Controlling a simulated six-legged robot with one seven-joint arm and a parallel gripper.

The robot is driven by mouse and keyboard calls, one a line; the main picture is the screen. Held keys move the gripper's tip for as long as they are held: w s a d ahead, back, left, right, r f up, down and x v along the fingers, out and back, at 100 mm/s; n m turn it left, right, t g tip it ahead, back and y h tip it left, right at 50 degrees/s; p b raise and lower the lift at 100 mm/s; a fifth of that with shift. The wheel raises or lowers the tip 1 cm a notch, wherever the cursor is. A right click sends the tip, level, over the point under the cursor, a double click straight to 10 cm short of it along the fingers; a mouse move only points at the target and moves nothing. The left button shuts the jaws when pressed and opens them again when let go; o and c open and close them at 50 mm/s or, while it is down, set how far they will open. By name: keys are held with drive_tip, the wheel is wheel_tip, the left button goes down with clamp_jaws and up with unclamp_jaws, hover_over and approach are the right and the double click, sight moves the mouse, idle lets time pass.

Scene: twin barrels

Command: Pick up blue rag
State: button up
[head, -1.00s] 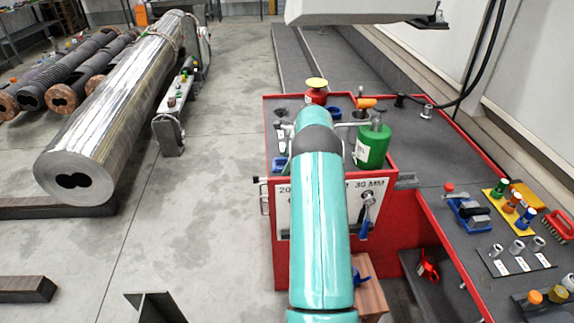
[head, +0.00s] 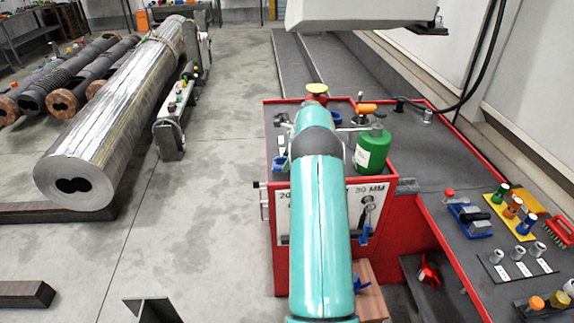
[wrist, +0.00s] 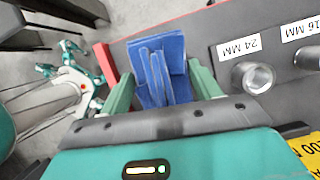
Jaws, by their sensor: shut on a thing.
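The blue rag (wrist: 158,66) shows in the wrist view as a folded, upright piece of cloth between the two green fingers of my gripper (wrist: 162,78). My gripper is shut on it, with one finger on each side. The rag's lower part is hidden behind the gripper body. In the head view my teal arm reaches over the red-edged bench and hides the gripper and the held rag.
A dark bench top (head: 440,150) with a red edge carries a green canister (head: 371,150). Sockets (head: 497,257), small tools and a red brush (head: 559,229) sit at the right. A large metal barrel (head: 115,115) lies at the left. Open floor (head: 200,230) lies between.

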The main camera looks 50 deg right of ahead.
drive_tip(key=s+a+r, duration=0.8)
drive_tip(key=s+r, duration=0.2)
drive_tip(key=s, duration=0.1)
drive_tip(key=shift+s, duration=0.2)
drive_tip(key=shift+a, duration=0.1)
